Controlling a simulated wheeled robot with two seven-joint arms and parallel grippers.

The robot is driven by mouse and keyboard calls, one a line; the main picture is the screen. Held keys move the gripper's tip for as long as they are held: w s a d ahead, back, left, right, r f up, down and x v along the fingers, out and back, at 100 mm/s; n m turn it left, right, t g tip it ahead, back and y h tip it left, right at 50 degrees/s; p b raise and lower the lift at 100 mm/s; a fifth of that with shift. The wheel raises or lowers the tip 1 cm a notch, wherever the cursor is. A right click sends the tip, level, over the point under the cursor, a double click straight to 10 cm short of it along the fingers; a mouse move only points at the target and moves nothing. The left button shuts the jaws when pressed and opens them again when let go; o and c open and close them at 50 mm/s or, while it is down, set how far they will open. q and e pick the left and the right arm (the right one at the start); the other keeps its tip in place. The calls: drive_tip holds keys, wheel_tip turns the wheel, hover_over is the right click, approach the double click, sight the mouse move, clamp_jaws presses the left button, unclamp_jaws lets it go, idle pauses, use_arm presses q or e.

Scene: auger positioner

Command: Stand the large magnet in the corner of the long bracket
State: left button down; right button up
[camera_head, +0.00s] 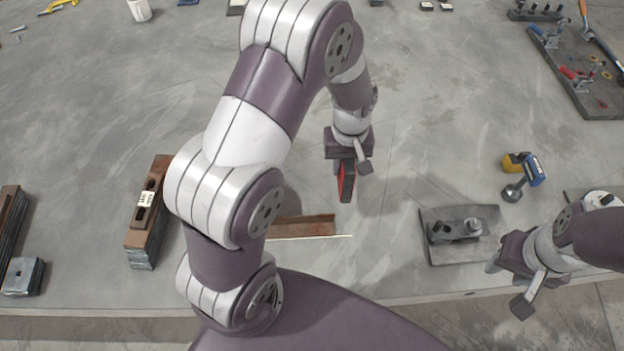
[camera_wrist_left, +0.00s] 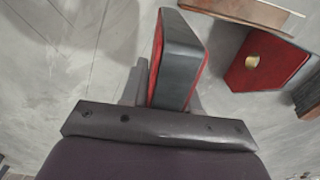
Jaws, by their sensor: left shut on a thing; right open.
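My left gripper (camera_head: 350,157) is shut on the large magnet (camera_head: 346,183), a red and dark grey block held upright. In the left wrist view the magnet (camera_wrist_left: 178,58) shows a grey edge between red faces. The long bracket (camera_head: 305,227), a rusty brown angle, lies on the table left of and nearer than the magnet, its left part hidden behind my arm. Part of it shows at the top of the wrist view (camera_wrist_left: 240,11). The magnet is apart from the bracket. My right gripper (camera_head: 508,282) is open and empty at the lower right.
Another red block with a brass spot (camera_wrist_left: 265,60) is beside the bracket, in the wrist view only. A rusty bar stack (camera_head: 150,215) stands left. A grey plate with clamp parts (camera_head: 462,255) and a yellow-blue tool (camera_head: 523,172) lie right. The middle is clear.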

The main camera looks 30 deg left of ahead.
use_arm(q)
drive_tip(key=a+f, duration=0.2)
drive_tip(key=s+a+f, duration=0.1)
drive_tip(key=a+f, duration=0.1)
drive_tip(key=f, duration=0.1)
drive_tip(key=s+a+f+p, duration=0.1)
drive_tip(key=a+f, duration=0.1)
drive_tip(key=f, duration=0.1)
drive_tip(key=shift+s+a, duration=0.15)
drive_tip(key=shift+a, duration=0.25)
drive_tip(key=shift+a+f, duration=0.1)
drive_tip(key=shift+f, duration=0.05)
drive_tip(key=shift+f, duration=0.15)
drive_tip(key=c, duration=0.8)
unclamp_jaws()
